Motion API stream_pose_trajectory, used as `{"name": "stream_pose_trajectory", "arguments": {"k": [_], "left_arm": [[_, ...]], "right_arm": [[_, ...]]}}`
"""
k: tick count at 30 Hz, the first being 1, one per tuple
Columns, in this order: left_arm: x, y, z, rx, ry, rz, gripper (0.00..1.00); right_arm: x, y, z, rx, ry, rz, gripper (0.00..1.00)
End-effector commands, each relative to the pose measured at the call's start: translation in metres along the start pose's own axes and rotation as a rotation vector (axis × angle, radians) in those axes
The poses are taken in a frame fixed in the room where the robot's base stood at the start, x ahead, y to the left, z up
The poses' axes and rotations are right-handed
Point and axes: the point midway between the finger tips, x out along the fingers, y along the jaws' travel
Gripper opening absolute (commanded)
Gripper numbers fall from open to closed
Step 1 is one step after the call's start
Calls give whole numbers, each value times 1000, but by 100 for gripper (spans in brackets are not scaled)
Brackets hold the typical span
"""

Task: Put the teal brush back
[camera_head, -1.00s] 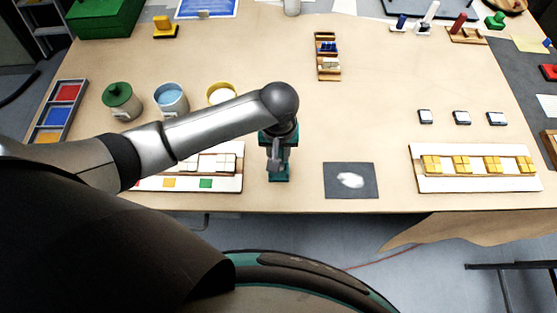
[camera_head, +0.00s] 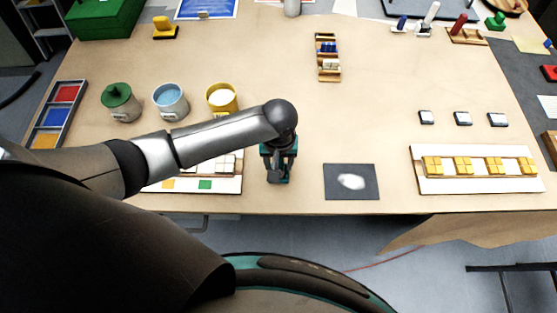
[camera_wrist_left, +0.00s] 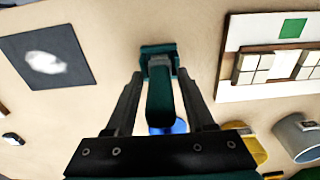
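The teal brush (camera_wrist_left: 160,98) shows in the left wrist view, its dark teal handle pointing toward the camera above a wider teal end (camera_wrist_left: 158,52) at the table surface. My left gripper (camera_wrist_left: 159,78) points down with one finger on each side of the handle. Narrow gaps show between the fingers and the handle, so it looks open around the brush. In the head view my left gripper (camera_head: 278,175) is near the table's front edge, and it and the arm hide most of the brush. My right gripper is not in view.
A dark card with a white patch (camera_head: 350,182) lies to the right, and a white panel with tiles (camera_head: 232,185) to the left. A yellow pot (camera_head: 222,97), blue pot (camera_head: 170,100) and green-lidded pot (camera_head: 120,102) stand behind the arm. The table's middle is clear.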

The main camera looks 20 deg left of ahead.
Motion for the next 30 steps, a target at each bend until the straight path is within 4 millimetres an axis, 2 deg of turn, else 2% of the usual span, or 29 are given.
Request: {"name": "stream_pose_trajectory", "arguments": {"k": [9,13,17,24,30], "left_arm": [[-1,0,0,0,1,-1,62],[-10,0,-1,0,1,0,62],[-31,0,-1,0,1,2,62],[-82,1,-1,0,3,3,62],[-113,1,-1,0,1,2,62]], "right_arm": [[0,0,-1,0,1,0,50],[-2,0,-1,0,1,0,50],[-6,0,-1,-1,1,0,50],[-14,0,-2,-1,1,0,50],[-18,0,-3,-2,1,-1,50]]}}
